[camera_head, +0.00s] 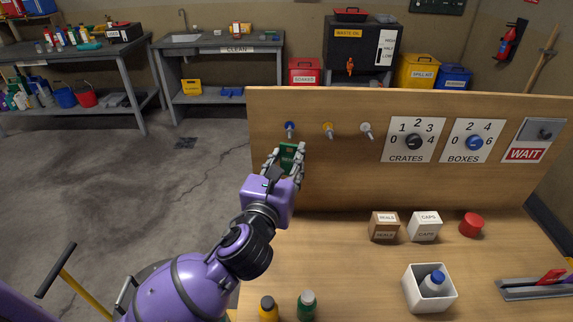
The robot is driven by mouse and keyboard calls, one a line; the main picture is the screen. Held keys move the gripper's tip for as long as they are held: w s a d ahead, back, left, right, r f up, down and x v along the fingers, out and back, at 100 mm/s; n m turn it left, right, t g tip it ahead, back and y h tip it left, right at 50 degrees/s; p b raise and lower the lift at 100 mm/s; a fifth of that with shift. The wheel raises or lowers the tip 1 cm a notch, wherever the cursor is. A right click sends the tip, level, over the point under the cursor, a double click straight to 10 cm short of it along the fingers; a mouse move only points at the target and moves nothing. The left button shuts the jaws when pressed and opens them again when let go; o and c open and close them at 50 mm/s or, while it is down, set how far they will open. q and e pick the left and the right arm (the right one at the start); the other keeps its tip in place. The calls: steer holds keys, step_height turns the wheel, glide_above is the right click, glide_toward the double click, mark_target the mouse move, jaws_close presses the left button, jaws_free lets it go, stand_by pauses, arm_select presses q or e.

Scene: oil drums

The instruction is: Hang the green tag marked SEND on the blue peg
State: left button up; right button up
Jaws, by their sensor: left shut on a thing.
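The blue peg (290,127) is at the left end of a row of pegs on the upright wooden board. My left gripper (287,157) is in front of the board, just below the blue peg. It is shut on the green tag (287,160), which shows between the fingers. The tag's lettering is too small to read surely. The tag's top is close under the peg, and I cannot tell whether they touch. My right gripper is not in view.
A yellow peg (328,129) and a white peg (366,130) are to the right. Beyond them are the CRATES dial (413,141), BOXES dial (473,142) and WAIT sign (527,145). Small boxes, a white bin (410,284) and bottles stand on the bench.

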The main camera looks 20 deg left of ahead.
arm_select(q)
steer(key=shift+w+a+f, duration=0.1)
steer(key=shift+w+a, duration=0.15)
steer(key=shift+w, duration=0.7)
steer(key=shift+w+a+f, duration=0.1)
steer(key=shift+w+a, duration=0.2)
steer(key=shift+w, duration=0.7)
steer(key=shift+w+a+f, duration=0.1)
steer(key=shift+w+a, duration=0.15)
steer(key=shift+w, duration=0.7)
steer(key=o, duration=1)
